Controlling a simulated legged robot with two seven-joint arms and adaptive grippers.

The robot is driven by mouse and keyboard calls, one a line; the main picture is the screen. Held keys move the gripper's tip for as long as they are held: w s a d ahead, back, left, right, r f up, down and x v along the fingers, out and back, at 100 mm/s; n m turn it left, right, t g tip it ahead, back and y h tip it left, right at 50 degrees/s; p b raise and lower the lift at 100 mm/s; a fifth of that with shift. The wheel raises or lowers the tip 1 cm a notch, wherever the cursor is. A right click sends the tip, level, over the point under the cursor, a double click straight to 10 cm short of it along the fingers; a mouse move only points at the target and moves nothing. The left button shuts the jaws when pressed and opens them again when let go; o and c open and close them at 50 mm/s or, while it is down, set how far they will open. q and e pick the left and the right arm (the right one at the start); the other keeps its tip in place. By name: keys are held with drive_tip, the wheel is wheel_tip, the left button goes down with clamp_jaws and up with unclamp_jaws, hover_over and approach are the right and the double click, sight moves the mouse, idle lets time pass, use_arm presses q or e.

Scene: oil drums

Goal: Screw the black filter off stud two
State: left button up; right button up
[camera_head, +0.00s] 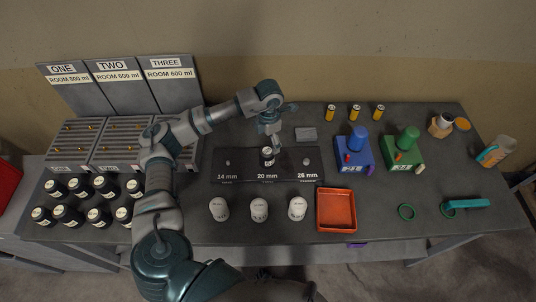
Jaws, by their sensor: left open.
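The left stud (228,162) by "14 mm" and the right stud (306,162) by "26 mm" are bare. My right gripper is not in view.
Three white filters (259,209) stand in front of the plate, beside an orange-red tray (336,192). Several black filters (68,215) stand at left, before racks labelled ONE, TWO and THREE. A grey block (306,134), blue device (355,155) and green device (402,154) stand at right.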

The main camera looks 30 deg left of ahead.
sight(267, 157)
use_arm(q)
wheel_tip(267, 157, down, 12)
drive_tip(key=shift+w+a+p, duration=0.1)
drive_tip(key=shift+p, duration=0.4)
drive_tip(key=shift+c, duration=0.3)
drive_tip(key=c, duration=1.3)
drive_tip(key=n+p, duration=0.1)
drive_tip(key=n, duration=0.2)
drive_tip(key=shift+a+r+n, duration=0.1)
drive_tip(key=shift+r+n, duration=0.05)
drive_tip(key=shift+n, duration=0.25)
drive_tip(key=shift+c, duration=0.2)
drive_tip(key=n, duration=0.2)
drive_tip(key=shift+a+n, duration=0.1)
drive_tip(key=shift+n, duration=0.2)
drive_tip(key=n+p, duration=0.2)
drive_tip(key=n, duration=0.2)
drive_tip(key=shift+r, duration=0.1)
drive_tip(key=shift+a+n, duration=0.1)
drive_tip(key=shift+n, duration=1)
